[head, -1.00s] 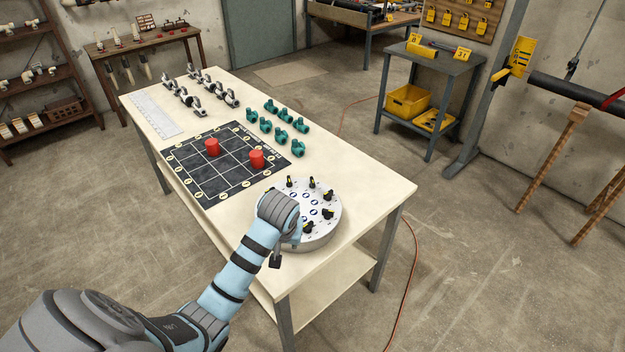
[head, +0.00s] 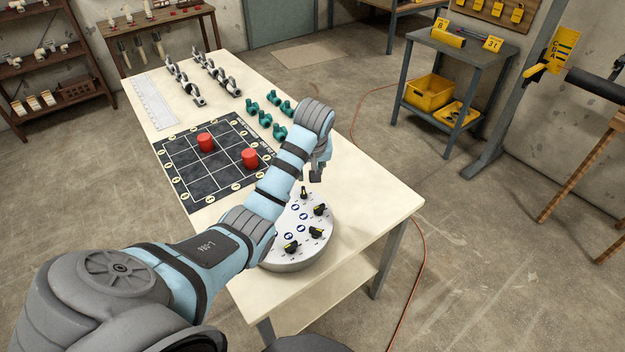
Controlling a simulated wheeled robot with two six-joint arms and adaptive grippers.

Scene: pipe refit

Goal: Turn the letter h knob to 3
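A round white dial panel (head: 293,263) stands on the near end of the table. Black knobs with yellow marks sit around its top: one at the back (head: 304,192), one at the right (head: 320,209), one at the front right (head: 316,232) and one at the front (head: 291,246). Their letters and numbers are too small to read, so I cannot tell which is h. My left arm covers the panel's left part. My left gripper (head: 317,174) points down above the panel's back edge, near the back knob. Its fingers are too small and hidden to judge. My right gripper is out of view.
The cream table (head: 379,205) also holds a black grid board (head: 190,178) with two red cylinders (head: 205,141) (head: 250,158), teal fittings (head: 275,98), grey clamps (head: 195,98) and a white ruler (head: 154,101). The table's right side is clear.

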